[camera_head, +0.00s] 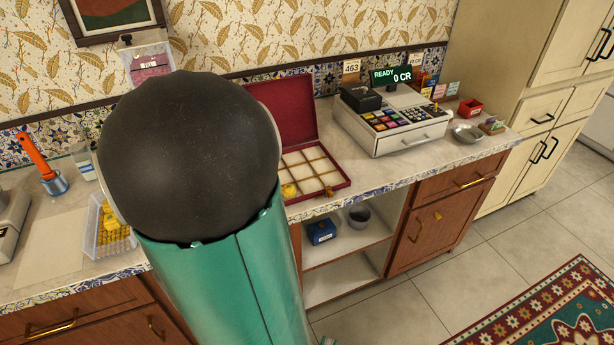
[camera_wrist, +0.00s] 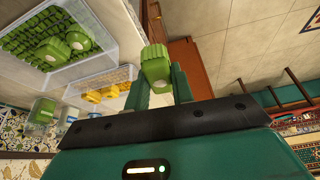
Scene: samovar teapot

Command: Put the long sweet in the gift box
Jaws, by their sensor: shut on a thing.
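In the wrist view my gripper (camera_wrist: 158,84) is shut on a green sweet (camera_wrist: 155,62), which sticks out beyond the fingertips. The head view shows neither the gripper nor this sweet; my arm's dark joint and green link cover the middle of that view. The gift box (camera_head: 343,181) stands open on the counter just right of my arm, its dark red lid raised at the back. Its inside is split into pale compartments. A yellow sweet (camera_head: 289,190) sits in a compartment at the near left; part of the box's left side is hidden by my arm.
In the wrist view a clear tub (camera_wrist: 118,52) holds green sweets, and another tub (camera_wrist: 77,100) holds yellow ones. The yellow tub also shows left of my arm in the head view (camera_head: 97,240). A cash register (camera_head: 400,130) stands right of the box, with open shelves (camera_head: 345,250) below.

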